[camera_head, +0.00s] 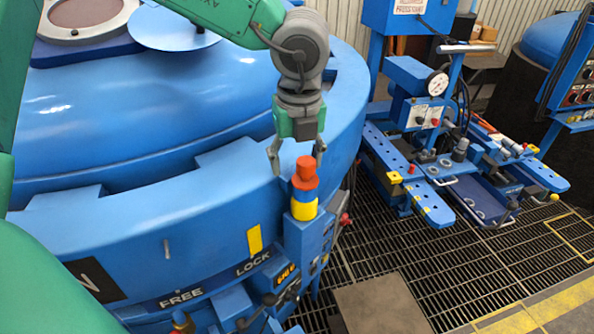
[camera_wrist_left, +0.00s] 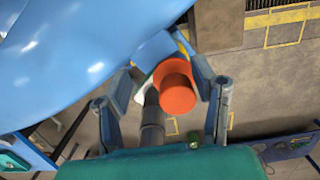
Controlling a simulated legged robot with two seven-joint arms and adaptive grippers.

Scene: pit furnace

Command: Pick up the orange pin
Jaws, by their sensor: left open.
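The orange pin (camera_head: 305,173) stands upright at the edge of the blue furnace, above a yellow band (camera_head: 303,209) on a blue block. In the left wrist view the orange pin (camera_wrist_left: 176,88) shows from above, between the fingers and beyond their tips. My left gripper (camera_head: 296,160) hangs just above the pin, pointing down, with its fingers apart and empty. The left wrist view also shows its two fingers (camera_wrist_left: 162,100) spread on either side. I cannot tell whether a finger touches the pin. My right gripper is not in view.
The large blue furnace (camera_head: 140,215) fills the left, with a FREE/LOCK label (camera_head: 215,283) on its front. A blue control box (camera_head: 310,240) sits below the pin. A blue machine with a gauge (camera_head: 425,110) stands at the right. Floor grating (camera_head: 430,260) lies open between them.

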